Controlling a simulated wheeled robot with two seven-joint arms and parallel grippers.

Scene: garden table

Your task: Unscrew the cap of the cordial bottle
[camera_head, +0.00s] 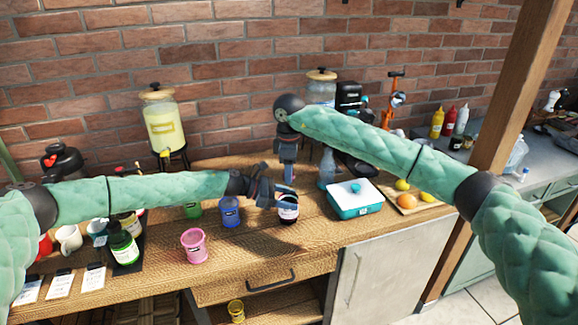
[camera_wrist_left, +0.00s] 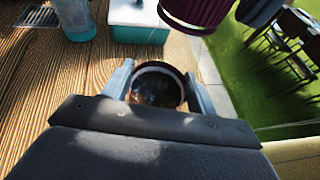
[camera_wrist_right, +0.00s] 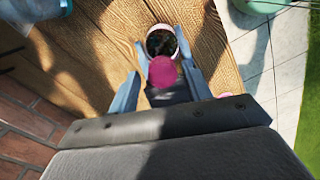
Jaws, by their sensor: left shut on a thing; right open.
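The dark cordial bottle (camera_head: 288,212) stands on the wooden table. My left gripper (camera_head: 268,194) is shut on it from the left. In the left wrist view the bottle (camera_wrist_left: 157,90) sits between the fingers and shows a pale rim and dark inside. A purple ribbed cap (camera_wrist_left: 198,10) appears above it, apart from it. In the right wrist view the cap (camera_wrist_right: 162,72) is between the spread fingers of my right gripper (camera_wrist_right: 160,82), with gaps at its sides. That gripper points down over the bottle (camera_wrist_right: 160,40). Whether anything supports the cap is unclear.
A teal box with a white lid (camera_head: 355,198) stands right of the bottle. A blue jar (camera_head: 230,212) and a pink cup (camera_head: 194,245) stand to its left. A bluish glass bottle (camera_head: 327,168) is behind. The table's front edge is close.

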